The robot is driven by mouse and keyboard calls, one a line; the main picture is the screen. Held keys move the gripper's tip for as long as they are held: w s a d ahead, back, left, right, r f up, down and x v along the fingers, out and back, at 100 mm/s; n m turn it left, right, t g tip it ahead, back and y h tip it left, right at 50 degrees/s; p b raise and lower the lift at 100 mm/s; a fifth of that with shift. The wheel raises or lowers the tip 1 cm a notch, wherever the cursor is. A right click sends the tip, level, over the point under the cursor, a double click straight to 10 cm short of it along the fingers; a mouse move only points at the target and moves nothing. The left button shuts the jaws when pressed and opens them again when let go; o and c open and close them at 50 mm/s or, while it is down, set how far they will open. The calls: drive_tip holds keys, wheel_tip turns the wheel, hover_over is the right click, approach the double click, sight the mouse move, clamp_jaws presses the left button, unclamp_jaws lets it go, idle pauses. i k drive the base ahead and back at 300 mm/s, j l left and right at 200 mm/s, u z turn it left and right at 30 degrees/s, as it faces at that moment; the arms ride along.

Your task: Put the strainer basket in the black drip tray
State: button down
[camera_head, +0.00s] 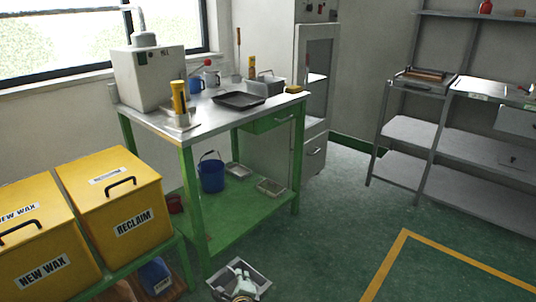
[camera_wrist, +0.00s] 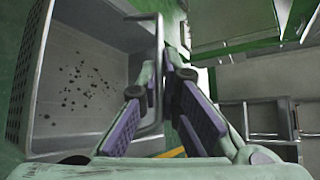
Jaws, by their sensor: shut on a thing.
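The strainer basket (camera_head: 262,277) is a grey, shallow rectangular box at the bottom middle of the head view. In the wrist view the basket (camera_wrist: 85,70) fills the left side, with perforated walls and dark specks on its floor. My gripper (camera_head: 241,283) is over it in the head view. In the wrist view my gripper (camera_wrist: 160,95) is shut on the basket's handle or rim at its right side. The black drip tray (camera_head: 239,100) lies flat on the metal top of the green bench, apart from my gripper. Its inside looks empty.
The bench also bears a large box-shaped machine (camera_head: 150,75), a blue mug (camera_head: 196,85) and a yellow-topped cylinder (camera_head: 180,100). A blue bucket (camera_head: 211,174) stands on its lower shelf. Yellow wax bins (camera_head: 112,195) stand at left. The floor right of the bench is clear.

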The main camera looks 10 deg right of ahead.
sight(239, 102)
drive_tip(key=i+l, duration=0.25)
drive_tip(key=l, duration=0.25)
drive_tip(key=i+l+z, duration=0.15)
drive_tip(key=l, duration=0.35)
drive_tip(key=i+l, duration=0.35)
drive_tip(key=i+l+z, duration=0.15)
drive_tip(key=i+l, duration=0.15)
drive_tip(key=l, duration=0.25)
